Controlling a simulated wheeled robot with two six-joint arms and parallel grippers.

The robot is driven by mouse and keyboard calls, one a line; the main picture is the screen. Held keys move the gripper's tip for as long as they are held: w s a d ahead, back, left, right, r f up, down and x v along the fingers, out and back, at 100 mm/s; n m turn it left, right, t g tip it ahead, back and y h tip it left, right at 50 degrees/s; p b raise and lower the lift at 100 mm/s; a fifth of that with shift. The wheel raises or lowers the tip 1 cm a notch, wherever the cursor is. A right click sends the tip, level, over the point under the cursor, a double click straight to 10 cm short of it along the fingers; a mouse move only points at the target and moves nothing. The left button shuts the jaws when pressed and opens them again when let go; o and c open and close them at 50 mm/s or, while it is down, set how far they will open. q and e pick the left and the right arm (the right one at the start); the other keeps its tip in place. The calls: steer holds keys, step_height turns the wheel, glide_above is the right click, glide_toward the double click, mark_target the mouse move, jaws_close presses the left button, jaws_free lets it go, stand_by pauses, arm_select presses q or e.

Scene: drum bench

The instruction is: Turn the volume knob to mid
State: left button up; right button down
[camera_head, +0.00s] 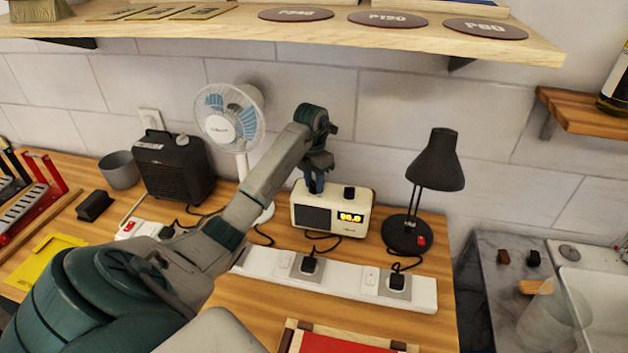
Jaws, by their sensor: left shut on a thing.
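A cream radio (332,222) with a dark speaker grille and a lit yellow display (350,217) stands on the wooden bench, against the tiled wall. A black knob (349,193) shows on the right part of its top. My left gripper (316,187) points down onto the left part of the radio's top. It is shut on the volume knob there, which its fingers hide. The knob's angle cannot be seen. My right gripper is not in view.
A white fan (230,117) stands left of the radio and a black desk lamp (435,165) right of it. A white power strip (335,279) with plugs and cords lies in front. A wooden shelf (400,30) hangs above.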

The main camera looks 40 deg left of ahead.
arm_select(q)
steer(key=shift+m, duration=1.1)
steer(key=o, duration=0.9)
steer(key=shift+w+f, duration=0.1)
steer(key=shift+w, duration=0.05)
steer(key=shift+o, duration=0.2)
